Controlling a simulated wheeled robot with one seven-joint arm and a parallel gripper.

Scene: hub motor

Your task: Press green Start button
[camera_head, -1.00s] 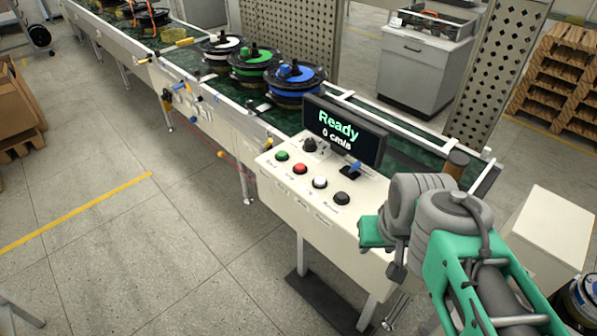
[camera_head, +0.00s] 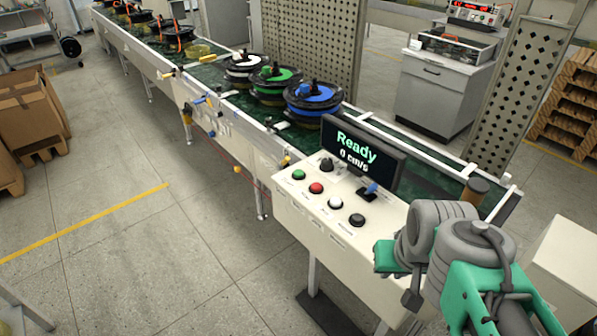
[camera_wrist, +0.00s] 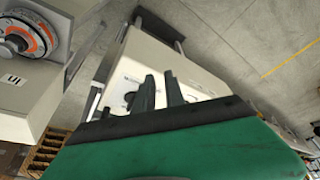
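The green Start button (camera_head: 298,174) is the leftmost round button on the cream control panel (camera_head: 318,235). A red button (camera_head: 316,188), a white one (camera_head: 335,202) and a black one (camera_head: 357,220) follow it to the right. In the wrist view, my gripper (camera_wrist: 160,92) shows two dark fingers with a gap between them and nothing held. They are over the panel (camera_wrist: 150,60), which also shows there. The green button cannot be made out in the wrist view. In the head view my fingers are hidden, and my wrist is to the right of the buttons.
A screen (camera_head: 362,155) reading "Ready, 0 cm/s" stands behind the buttons, with a black knob (camera_head: 327,164) beside it. A conveyor (camera_head: 235,100) carrying hub motors (camera_head: 313,102) runs to the back left. The floor (camera_head: 150,240) left of the panel is open.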

